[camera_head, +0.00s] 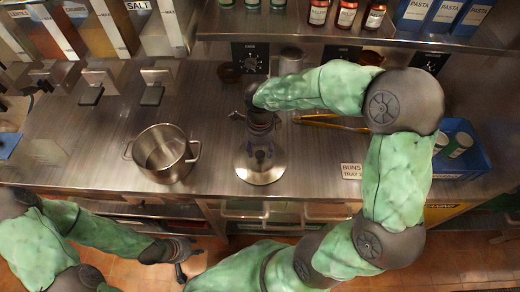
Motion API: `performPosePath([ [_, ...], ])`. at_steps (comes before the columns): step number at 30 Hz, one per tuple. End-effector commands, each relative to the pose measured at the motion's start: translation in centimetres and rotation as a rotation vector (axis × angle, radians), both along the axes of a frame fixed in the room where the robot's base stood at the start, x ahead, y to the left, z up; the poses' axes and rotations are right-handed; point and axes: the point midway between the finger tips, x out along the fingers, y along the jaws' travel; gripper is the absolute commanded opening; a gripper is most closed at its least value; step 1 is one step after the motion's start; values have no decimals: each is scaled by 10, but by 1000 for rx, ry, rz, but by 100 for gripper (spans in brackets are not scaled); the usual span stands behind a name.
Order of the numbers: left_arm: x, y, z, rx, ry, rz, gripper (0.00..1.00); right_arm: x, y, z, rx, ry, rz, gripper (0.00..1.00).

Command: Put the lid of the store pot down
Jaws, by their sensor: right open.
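The steel store pot (163,153) stands upright on the counter at left of centre, uncovered, with its inside showing. A round shiny lid (260,174) lies flat at the counter's middle, right of the pot and apart from it. My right gripper (260,155) points down over the lid. It is open, its fingertips close to the lid's middle; the fingers hide the knob, and I cannot tell whether they touch it. My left gripper (182,265) is low in front of the counter, away from the pot and lid; its finger opening is unclear.
Yellow-handled tongs (328,122) lie behind and right of the lid. A blue crate (466,160) with jars stands at the right. A buns sign (351,171) is near the front edge. Ingredient bins fill the back left; bottles (346,14) stand on the shelf. The counter between pot and lid is clear.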

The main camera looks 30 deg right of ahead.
Motion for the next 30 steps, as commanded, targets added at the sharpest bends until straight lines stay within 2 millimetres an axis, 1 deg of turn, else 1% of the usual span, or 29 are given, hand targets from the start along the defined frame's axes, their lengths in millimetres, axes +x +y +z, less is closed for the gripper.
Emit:
performPosePath([
  [1, 0, 0, 5, 0, 0, 0, 40, 1, 0, 14, 0, -4, 1, 55],
  [6, 0, 0, 13, 0, 0, 0, 40, 1, 0, 49, 0, -4, 0, 55],
  [9, 0, 0, 17, 0, 0, 0, 40, 1, 0, 67, 0, -5, 0, 55],
  [13, 0, 0, 20, 0, 0, 0, 40, 1, 0, 85, 0, -2, 1, 55],
  [15, 0, 0, 21, 0, 0, 0, 40, 1, 0, 91, 0, -1, 1, 55],
  [19, 0, 0, 22, 0, 0, 0, 40, 0, 0, 97, 0, 0, 1, 55],
  [30, 0, 0, 22, 0, 0, 0, 40, 0, 0, 98, 0, 0, 1, 55],
])
